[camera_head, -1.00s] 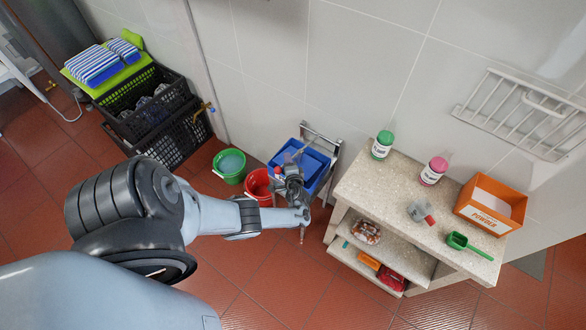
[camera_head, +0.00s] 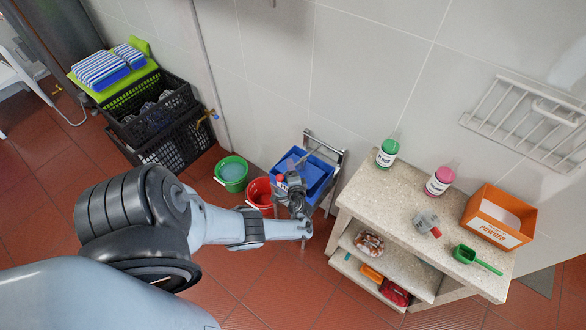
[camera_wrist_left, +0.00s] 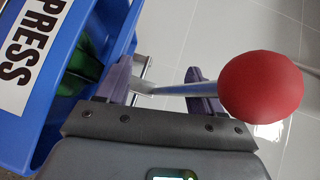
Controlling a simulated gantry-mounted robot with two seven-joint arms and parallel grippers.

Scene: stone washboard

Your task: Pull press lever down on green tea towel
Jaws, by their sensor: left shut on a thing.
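The blue press (camera_head: 318,174) stands on a metal frame against the tiled wall. In the left wrist view its blue wall (camera_wrist_left: 60,115) carries a white PRESS label. A green cloth, the tea towel (camera_wrist_left: 82,62), shows partly inside it. The press lever is a metal rod (camera_wrist_left: 172,90) with a red ball knob (camera_wrist_left: 262,87); the knob also shows small in the head view (camera_head: 280,177). My left gripper (camera_head: 293,176) is at the lever beside the press, shut on the rod between its purple-grey fingers (camera_wrist_left: 158,84). My right gripper is out of view.
A green bucket (camera_head: 232,172) and a red bucket (camera_head: 259,192) stand left of the press. A stone-topped shelf unit (camera_head: 395,205) with bottles and an orange powder box (camera_head: 498,215) is close on the right. Black crates (camera_head: 155,120) stand at the left.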

